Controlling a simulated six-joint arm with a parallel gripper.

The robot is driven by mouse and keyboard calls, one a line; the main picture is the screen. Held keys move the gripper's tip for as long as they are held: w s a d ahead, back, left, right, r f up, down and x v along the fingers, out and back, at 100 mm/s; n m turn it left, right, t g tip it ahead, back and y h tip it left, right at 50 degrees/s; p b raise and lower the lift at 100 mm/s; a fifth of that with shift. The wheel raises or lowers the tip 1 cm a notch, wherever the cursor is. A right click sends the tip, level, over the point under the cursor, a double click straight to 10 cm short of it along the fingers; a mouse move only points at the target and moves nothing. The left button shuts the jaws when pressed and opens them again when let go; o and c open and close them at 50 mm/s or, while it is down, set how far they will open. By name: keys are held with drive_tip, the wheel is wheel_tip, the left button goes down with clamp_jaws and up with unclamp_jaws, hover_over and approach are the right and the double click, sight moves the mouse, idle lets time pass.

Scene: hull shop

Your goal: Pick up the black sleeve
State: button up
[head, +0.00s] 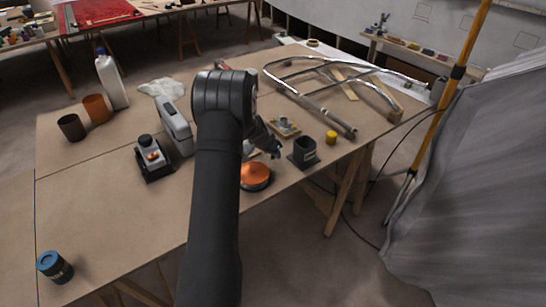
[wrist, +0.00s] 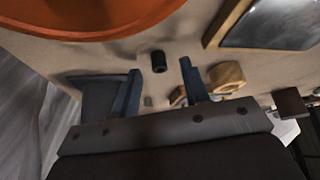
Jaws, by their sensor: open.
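The black sleeve (wrist: 158,62) is a small dark cylinder on the tan tabletop in the wrist view, with a darker round end towards me. It appears between the two blue-grey fingertips of my gripper (wrist: 160,66), with a gap on both sides. My gripper is open and holds nothing. How far the fingertips are from the sleeve in depth I cannot tell. In the head view my gripper (head: 274,151) is low over the table, left of a black square-based holder (head: 304,152). I cannot make out the sleeve in the head view; my arm and gripper may hide it.
An orange round dish (head: 256,177) lies close beside my gripper. A small wood-framed tray (head: 285,128), a yellow cylinder (head: 331,137) and a metal tube frame (head: 325,110) are behind and to the right. The table's front left (head: 120,225) is mostly clear.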

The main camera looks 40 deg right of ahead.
drive_tip(key=shift+w+d+f, duration=0.1)
drive_tip(key=shift+d+f, duration=0.15)
drive_tip(key=shift+f, duration=0.2)
clamp_jaws()
drive_tip(key=shift+r, duration=0.1)
